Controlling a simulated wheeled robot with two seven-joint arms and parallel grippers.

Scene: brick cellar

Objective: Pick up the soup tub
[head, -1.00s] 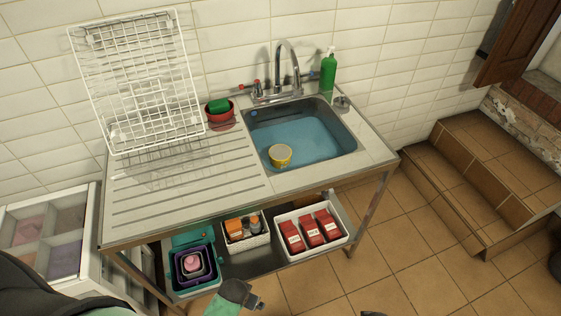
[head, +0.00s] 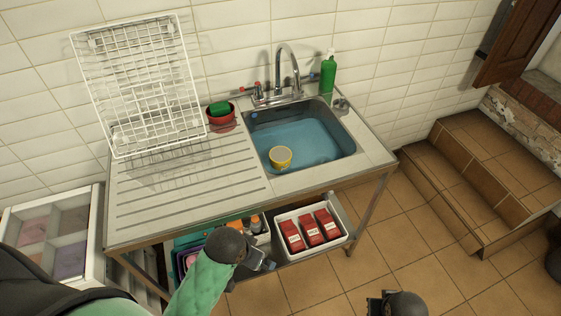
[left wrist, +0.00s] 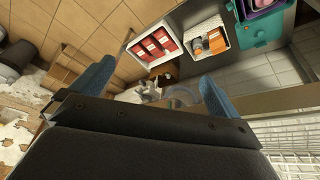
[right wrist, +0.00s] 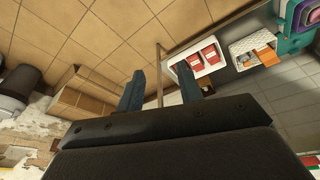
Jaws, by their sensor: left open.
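A yellow tub (head: 280,157), which I take for the soup tub, sits in the water of the sink, near its front left side. A paler round top shows on it. My left gripper (head: 266,264) is in front of the sink unit, below the worktop edge and apart from the tub. Its fingers stand wide apart and empty in the left wrist view (left wrist: 156,74). My right gripper (head: 376,303) is low at the bottom edge of the head view. Its fingers are apart and empty in the right wrist view (right wrist: 161,68). I cannot make out the tub in either wrist view.
The sink (head: 349,148) has a tap (head: 294,75) behind it and a green bottle (head: 328,72) at the back. A white rack (head: 140,85) and a red bowl (head: 222,121) stand left. A white bin (head: 283,250) with red packs is below. Steps rise at right.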

